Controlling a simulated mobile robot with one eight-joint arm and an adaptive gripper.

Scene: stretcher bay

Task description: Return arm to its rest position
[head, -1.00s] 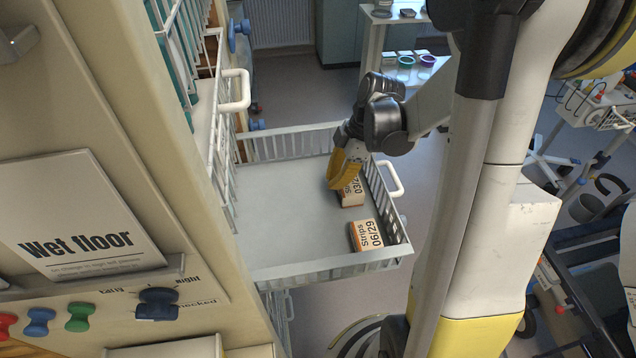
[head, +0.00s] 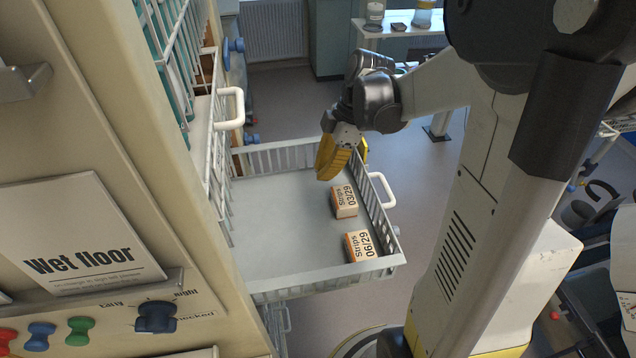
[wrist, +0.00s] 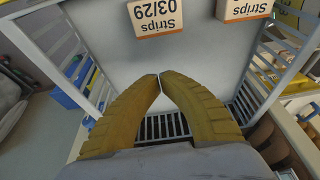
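My gripper (head: 333,160) is above the far right part of the pulled-out drawer basket (head: 275,205) in the head view. In the wrist view its two yellow fingers (wrist: 160,80) meet or nearly meet at the tips, with nothing seen between them. My arm reaches in from the right side of the head view. Below and nearer than the gripper, a Strips box marked 03/29 (head: 344,202) lies in the basket, apart from the fingers. It also shows in the wrist view (wrist: 155,18).
A second Strips box marked 06/29 (head: 362,246) lies near the basket's front right corner. The basket's white handle (head: 382,189) is close to my arm. A cabinet with a Wet floor sign (head: 80,240) fills the left. A white table (head: 400,28) stands behind.

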